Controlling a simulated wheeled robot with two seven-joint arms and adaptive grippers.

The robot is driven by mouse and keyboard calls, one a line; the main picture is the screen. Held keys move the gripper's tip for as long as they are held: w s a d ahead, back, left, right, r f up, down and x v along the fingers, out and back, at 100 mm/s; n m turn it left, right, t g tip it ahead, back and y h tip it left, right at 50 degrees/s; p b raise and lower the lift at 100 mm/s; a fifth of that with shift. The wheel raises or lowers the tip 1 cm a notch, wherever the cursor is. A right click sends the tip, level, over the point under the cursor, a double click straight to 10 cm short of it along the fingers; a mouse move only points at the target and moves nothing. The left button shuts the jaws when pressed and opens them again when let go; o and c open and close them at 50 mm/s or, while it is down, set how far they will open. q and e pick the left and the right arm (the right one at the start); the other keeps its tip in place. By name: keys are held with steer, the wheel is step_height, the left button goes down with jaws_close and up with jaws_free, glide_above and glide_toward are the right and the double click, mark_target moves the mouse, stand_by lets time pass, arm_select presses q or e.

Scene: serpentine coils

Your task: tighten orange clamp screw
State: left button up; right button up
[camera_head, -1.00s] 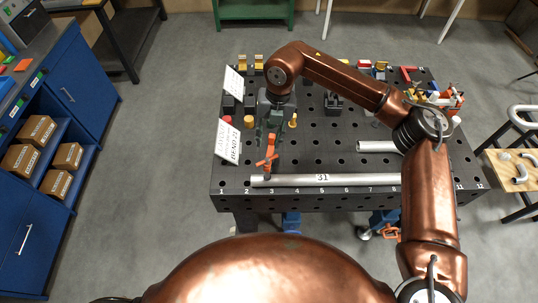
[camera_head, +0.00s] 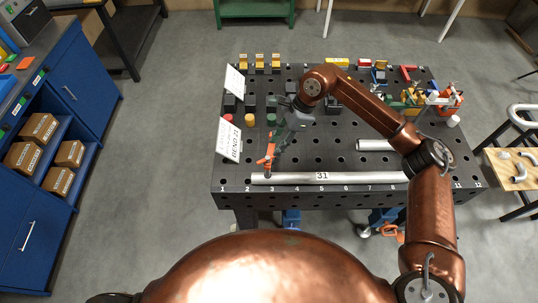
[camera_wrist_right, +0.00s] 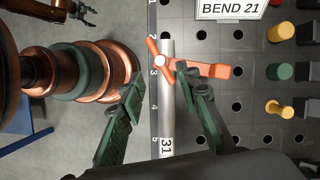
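The orange clamp (camera_head: 268,159) stands at the near left of the black table, over the left end of a grey pipe (camera_head: 340,178) labelled 31. In the right wrist view its screw handle (camera_wrist_right: 159,60) lies over the pipe and its orange arm (camera_wrist_right: 205,71) reaches right. My right gripper (camera_head: 281,137) is just behind and above the clamp.
White signs (camera_head: 229,140) stand along the table's left edge. Yellow-topped blocks (camera_head: 260,62) and small posts (camera_head: 250,120) are behind the gripper. Another pipe (camera_head: 374,145) lies at right, with more clamps (camera_head: 447,98) at the back right. The middle of the perforated top is mostly clear.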

mark_target(268, 157)
steer(key=p+x, duration=0.1)
steer(key=x, duration=0.6)
steer(key=shift+a+f, duration=0.15)
steer(key=shift+c, duration=0.6)
jaws_close()
